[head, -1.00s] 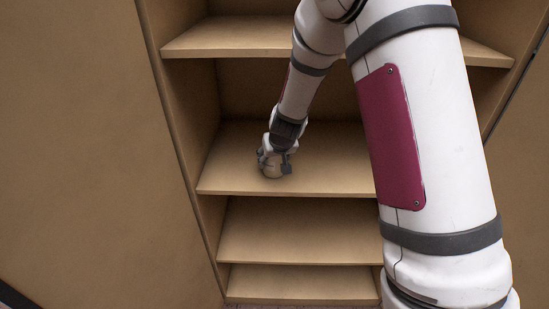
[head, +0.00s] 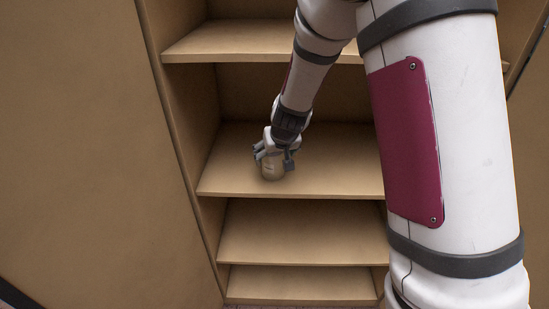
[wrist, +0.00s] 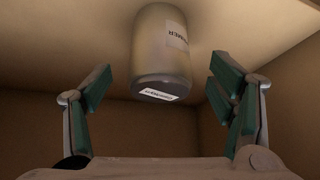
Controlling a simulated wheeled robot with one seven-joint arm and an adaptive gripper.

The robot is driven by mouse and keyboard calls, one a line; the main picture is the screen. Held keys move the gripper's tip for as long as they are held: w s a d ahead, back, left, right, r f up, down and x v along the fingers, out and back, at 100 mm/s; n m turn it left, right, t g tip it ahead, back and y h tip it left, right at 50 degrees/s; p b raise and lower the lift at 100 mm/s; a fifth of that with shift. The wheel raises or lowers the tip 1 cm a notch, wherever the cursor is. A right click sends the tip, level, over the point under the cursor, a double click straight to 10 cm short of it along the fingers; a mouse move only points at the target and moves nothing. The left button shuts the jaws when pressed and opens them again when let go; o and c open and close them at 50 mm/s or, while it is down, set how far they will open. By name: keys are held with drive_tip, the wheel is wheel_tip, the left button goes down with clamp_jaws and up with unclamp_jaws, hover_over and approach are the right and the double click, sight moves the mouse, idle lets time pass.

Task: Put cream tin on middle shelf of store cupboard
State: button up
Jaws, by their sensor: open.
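The cream tin (head: 271,170) stands on a shelf of the open cupboard (head: 290,180), close to its front edge and left of the middle. In the wrist view the tin (wrist: 162,55) is a pale cylinder with white labels, resting against the shelf board, which lies at the top of that picture. The gripper partly hides the tin's upper part in the head view.
Another shelf (head: 250,45) is above, and two lower boards (head: 300,230) are below. The cupboard's left side wall (head: 185,110) is left of the gripper. The shelf right of the tin looks clear. My arm hides much of the right side.

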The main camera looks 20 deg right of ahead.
drive_tip(key=s+a+r+y+p, duration=0.1)
drive_tip(key=s+a+r+p, duration=0.1)
drive_tip(key=s+r, duration=0.95)
drive_tip(key=s+d+r+g, duration=0.1)
drive_tip(key=s+r, duration=0.1)
drive_tip(key=s, duration=0.7)
drive_tip(key=s+r+g, duration=0.1)
drive_tip(key=s+r, duration=0.2)
drive_tip(key=s, duration=0.6)
drive_tip(key=s+d+r+g, duration=0.1)
drive_tip(key=s+r, duration=0.2)
drive_tip(key=s, duration=0.6)
drive_tip(key=shift+d+r+n+h, duration=0.25)
drive_tip(key=shift+d+n+h, duration=0.05)
